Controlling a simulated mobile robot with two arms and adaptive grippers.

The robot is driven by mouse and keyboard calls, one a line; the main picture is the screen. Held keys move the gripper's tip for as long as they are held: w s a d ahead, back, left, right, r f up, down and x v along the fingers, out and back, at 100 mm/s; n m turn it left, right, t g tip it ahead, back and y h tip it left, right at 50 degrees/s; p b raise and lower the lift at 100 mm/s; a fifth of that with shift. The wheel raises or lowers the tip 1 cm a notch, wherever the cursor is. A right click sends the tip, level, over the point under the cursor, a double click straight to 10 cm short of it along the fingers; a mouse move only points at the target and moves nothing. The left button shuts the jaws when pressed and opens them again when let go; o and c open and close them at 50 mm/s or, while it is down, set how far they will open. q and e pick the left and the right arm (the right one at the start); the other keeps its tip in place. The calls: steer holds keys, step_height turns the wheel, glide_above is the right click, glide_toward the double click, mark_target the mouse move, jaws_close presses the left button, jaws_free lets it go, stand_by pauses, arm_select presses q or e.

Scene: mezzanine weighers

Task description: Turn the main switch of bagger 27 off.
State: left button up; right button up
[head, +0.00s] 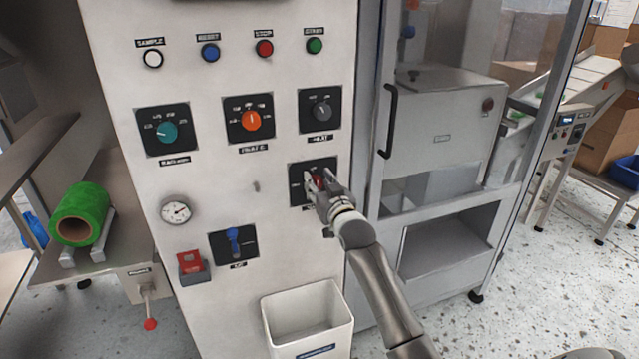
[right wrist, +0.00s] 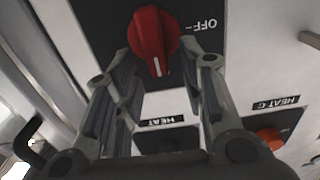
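The main switch is a red rotary knob (head: 319,182) on a black plate, low on the right of the white bagger panel (head: 270,190). In the right wrist view the red knob (right wrist: 153,38) shows close up, with an upside-down OFF label (right wrist: 201,26) to its right. Its white mark points to the bottom of that view, toward the HEAT label, not at OFF. My right gripper (head: 316,190) is at the knob, its open fingers (right wrist: 170,65) on either side of it. I see a gap at the right finger; contact at the left is unclear. My left gripper is out of view.
Above are a grey knob (head: 322,110), an orange knob (head: 251,121) and a teal knob (head: 168,132). A blue switch (head: 233,240) and a red-covered box (head: 191,262) sit lower left. A white bin (head: 308,318) is below; a glazed cabinet (head: 440,140) stands right.

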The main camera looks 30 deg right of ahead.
jaws_close()
steer(key=n+p, duration=0.2)
steer(key=n, duration=0.1)
steer(key=shift+w+a+r, duration=0.1)
steer(key=shift+a, duration=0.25)
steer(key=shift+w+a+f+n+p, duration=0.1)
steer(key=shift+a+f+n+p, duration=0.3)
steer(key=shift+n, duration=2.1)
steer(key=shift+w+a+f+n+p, duration=0.15)
steer(key=shift+f+n, duration=0.35)
steer(key=shift+n, duration=2)
steer(key=shift+s+a+f+n+p, duration=0.1)
steer(key=shift+a+f+n+p, duration=0.25)
steer(key=shift+n, duration=2.15)
steer(key=shift+f, duration=0.15)
